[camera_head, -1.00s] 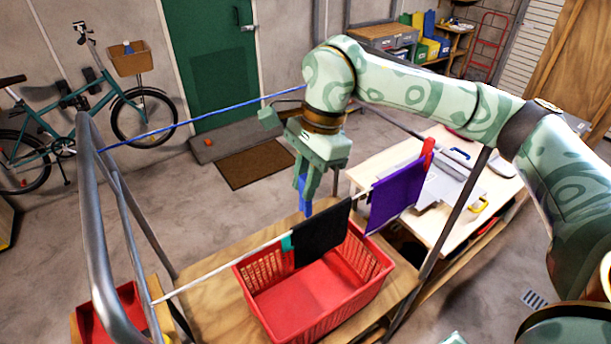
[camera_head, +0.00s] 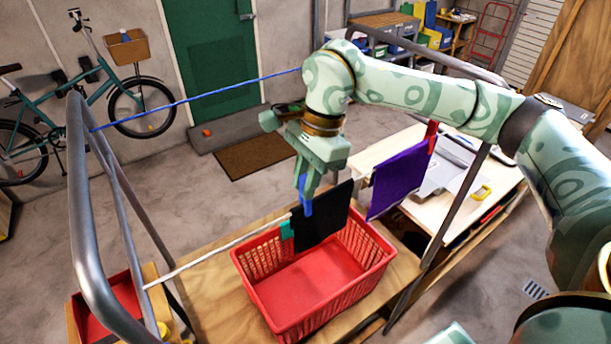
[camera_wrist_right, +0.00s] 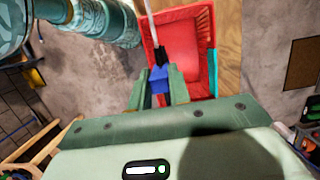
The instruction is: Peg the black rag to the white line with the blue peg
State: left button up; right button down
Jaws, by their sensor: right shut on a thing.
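The black rag (camera_head: 322,226) hangs over the white line (camera_head: 225,246) above a red basket. My right gripper (camera_head: 307,185) is at the rag's top edge, shut on the blue peg (camera_head: 306,198), which points down and overlaps the rag and line. In the right wrist view the blue peg (camera_wrist_right: 158,79) is between the fingers, with a dark bit of the rag (camera_wrist_right: 160,54) and the white line (camera_wrist_right: 151,22) just beyond it. Whether the peg straddles the line is not clear. My left gripper is not in view.
A purple cloth (camera_head: 399,178) hangs to the right under a red peg (camera_head: 432,137). The red basket (camera_head: 300,323) stands on a wooden top below. A grey metal frame (camera_head: 85,215) rises at left, with a blue line (camera_head: 205,97) behind.

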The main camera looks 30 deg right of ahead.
jog(key=shift+d+b+x, duration=0.15)
jog(key=shift+b+x, duration=0.2)
jog(key=shift+x, duration=0.3)
jog(key=shift+d+b+x, duration=0.15)
jog(key=shift+b+x, duration=0.2)
jog(key=shift+x, duration=0.25)
jog(key=c, duration=1.2)
grip_release()
jog(key=shift+f, duration=0.1)
jog(key=shift+c, duration=0.2)
jog(key=b+v, duration=0.1)
jog(key=v, duration=1.5)
jog(key=shift+r, duration=0.2)
jog(key=shift+d+f, duration=0.1)
